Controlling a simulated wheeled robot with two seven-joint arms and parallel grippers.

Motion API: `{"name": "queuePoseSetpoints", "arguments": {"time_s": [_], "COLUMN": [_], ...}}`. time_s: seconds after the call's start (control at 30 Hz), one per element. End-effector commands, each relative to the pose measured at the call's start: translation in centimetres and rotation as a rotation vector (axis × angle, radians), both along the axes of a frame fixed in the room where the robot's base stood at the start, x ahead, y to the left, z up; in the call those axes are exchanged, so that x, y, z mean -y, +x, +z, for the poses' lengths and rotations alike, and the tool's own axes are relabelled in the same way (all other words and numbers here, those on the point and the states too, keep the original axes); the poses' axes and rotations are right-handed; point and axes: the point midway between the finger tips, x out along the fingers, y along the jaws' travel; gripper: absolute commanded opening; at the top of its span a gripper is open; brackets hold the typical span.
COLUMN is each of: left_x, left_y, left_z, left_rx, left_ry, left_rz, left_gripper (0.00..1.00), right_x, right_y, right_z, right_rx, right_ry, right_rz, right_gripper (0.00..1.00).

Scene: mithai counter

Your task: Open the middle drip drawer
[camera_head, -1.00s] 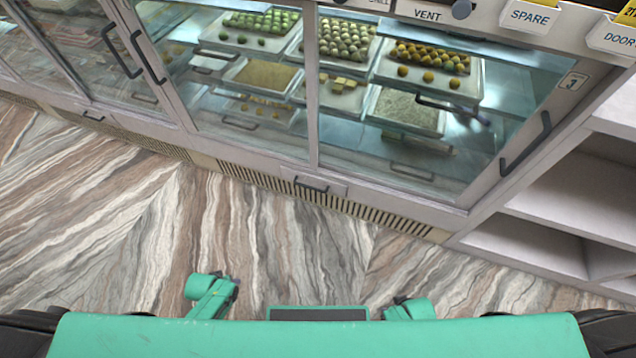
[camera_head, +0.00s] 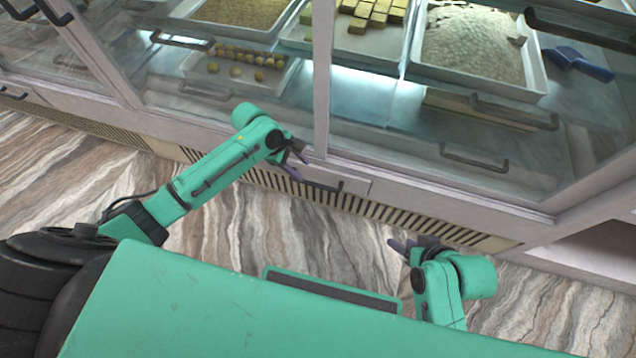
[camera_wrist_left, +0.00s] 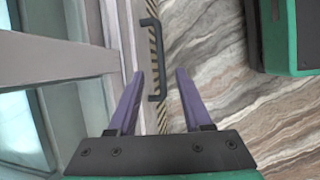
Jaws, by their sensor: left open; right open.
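The drip drawer (camera_head: 345,183) is a small pale panel low in the base of the glass display case, with a dark bar handle (camera_head: 322,187). It looks closed, flush with the case. My left gripper (camera_head: 297,166) is open at the left end of this handle. In the left wrist view the handle (camera_wrist_left: 153,60) lies ahead of the open left gripper (camera_wrist_left: 158,75), its near end between the purple fingertips; I cannot tell whether they touch it. My right gripper (camera_head: 398,245) is open and empty over the floor, to the right of the drawer.
The case's sliding glass doors stand above, with trays of sweets (camera_head: 370,15) and a blue scoop (camera_head: 580,63) inside. A slatted vent grille (camera_head: 400,220) runs along the base. Another small drawer handle (camera_head: 12,94) is at far left. Marble-patterned floor (camera_head: 240,235) is open in front.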

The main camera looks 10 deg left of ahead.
Motion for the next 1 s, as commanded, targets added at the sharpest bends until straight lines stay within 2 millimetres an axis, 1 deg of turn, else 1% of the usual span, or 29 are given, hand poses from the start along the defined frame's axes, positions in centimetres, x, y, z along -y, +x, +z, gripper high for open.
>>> {"name": "queuePoseSetpoints", "arguments": {"time_s": [0.03,0.2,0.4,0.5,0.53,0.6,0.67,0.97,1.0], "left_x": [0.3,1.4,2.7,3.2,3.3,3.8,4.1,4.3,4.3], "left_y": [0.1,0.6,1.0,1.2,1.3,1.5,1.6,1.7,1.7], "left_z": [-1.2,-3.8,-6.6,-7.7,-8.0,-9.4,-9.9,-10.1,-10.1], "left_rx": [0.000,0.002,0.002,0.002,0.003,0.002,0.002,0.003,0.003], "left_ry": [-0.001,0.000,-0.001,0.001,0.001,0.000,0.001,0.001,0.001], "left_rz": [0.001,0.001,0.001,0.000,0.000,0.001,0.001,0.000,0.000], "left_gripper": [0.50,0.50,0.50,0.50,0.50,0.50,0.50,0.50,0.38], "right_x": [-0.9,-3.9,-6.7,-7.7,-7.8,-7.9,-7.9,-8.0,-8.0], "right_y": [0.3,1.4,1.6,1.5,1.4,1.5,1.6,1.6,1.6], "right_z": [-1.2,-2.9,-4.1,-4.3,-4.3,-5.3,-5.5,-5.4,-5.4], "right_rx": [0.036,0.185,0.351,0.425,0.444,0.459,0.470,0.479,0.479], "right_ry": [0.027,0.137,0.269,0.330,0.345,0.353,0.359,0.365,0.365], "right_rz": [0.005,0.005,-0.020,-0.041,-0.047,-0.054,-0.058,-0.062,-0.062], "right_gripper": [0.50,0.50,0.50,0.50,0.50,0.50,0.50,0.50,0.50]}}
